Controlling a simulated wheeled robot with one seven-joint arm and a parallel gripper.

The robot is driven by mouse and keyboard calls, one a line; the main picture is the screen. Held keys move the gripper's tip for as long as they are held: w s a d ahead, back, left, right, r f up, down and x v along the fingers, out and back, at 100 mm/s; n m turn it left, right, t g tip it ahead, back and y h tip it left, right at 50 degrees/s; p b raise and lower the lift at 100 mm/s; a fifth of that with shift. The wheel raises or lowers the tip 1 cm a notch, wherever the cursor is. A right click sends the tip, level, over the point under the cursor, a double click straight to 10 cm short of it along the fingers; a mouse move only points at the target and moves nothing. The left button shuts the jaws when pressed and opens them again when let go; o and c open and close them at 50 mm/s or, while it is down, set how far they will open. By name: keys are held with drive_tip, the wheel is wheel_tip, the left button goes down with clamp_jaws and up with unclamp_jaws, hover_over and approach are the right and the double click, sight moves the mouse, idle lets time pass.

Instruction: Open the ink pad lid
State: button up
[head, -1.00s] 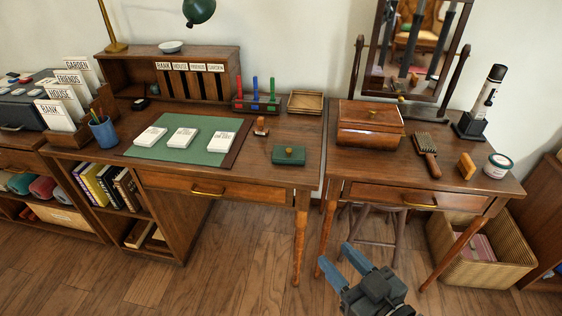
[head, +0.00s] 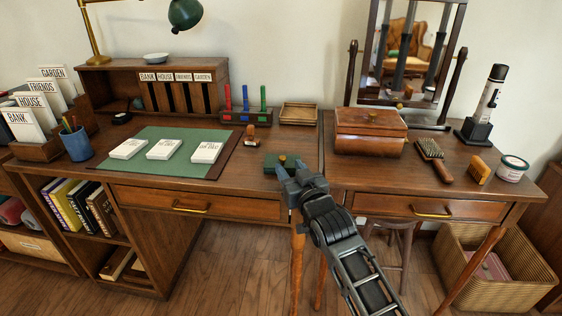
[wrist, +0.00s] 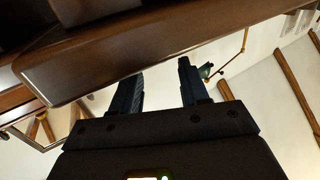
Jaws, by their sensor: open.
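In the wrist view my gripper (wrist: 158,80) is open near a wooden desk edge (wrist: 120,55). The ink pad is not seen there. Contact with the ink pad cannot be told.
A wooden stamp (head: 251,136) stands behind and left of the ink pad. A green mat (head: 175,170) with white cards lies further left. A wooden box (head: 370,133) and a brush (head: 433,160) are on the right desk. A narrow gap separates the desks.

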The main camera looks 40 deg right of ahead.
sight(284, 161)
drive_tip(key=x, duration=0.6)
clamp_jaws()
idle(0.4)
